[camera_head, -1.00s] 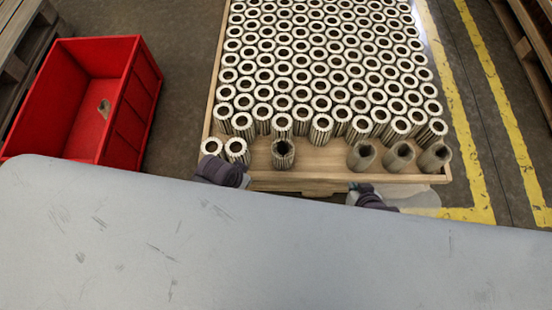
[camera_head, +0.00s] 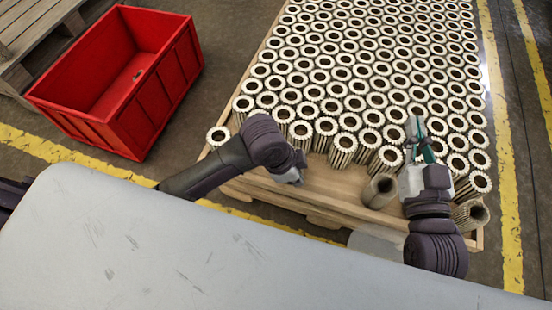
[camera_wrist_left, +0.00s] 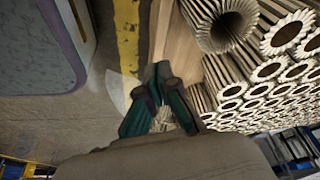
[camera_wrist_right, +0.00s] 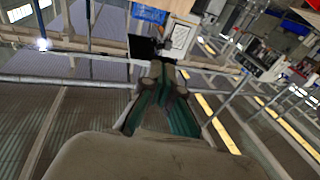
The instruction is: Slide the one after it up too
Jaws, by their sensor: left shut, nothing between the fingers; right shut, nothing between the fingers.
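Pale pleated filter cartridges (camera_head: 338,92) stand upright in tight rows on a wooden tray. One cartridge (camera_head: 218,137) stands apart at the tray's left front corner. Two brownish cartridges, one in the front middle (camera_head: 379,191) and one at the right (camera_head: 469,215), stand before the rows; my right arm hides the space between them. My left gripper (camera_head: 296,178) is over the front strip, its fingers barely visible here. The left wrist view shows them shut and empty (camera_wrist_left: 160,92), below a large cartridge (camera_wrist_left: 226,24). My right gripper (camera_head: 417,138) is shut and empty, over the front rows.
The tray's wooden front strip (camera_head: 335,190) is partly bare between my arms. A red bin (camera_head: 128,85) stands on the floor to the left, with a wooden pallet (camera_head: 38,32) beyond it. Yellow floor lines run along the right. A grey surface (camera_head: 190,245) fills the foreground.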

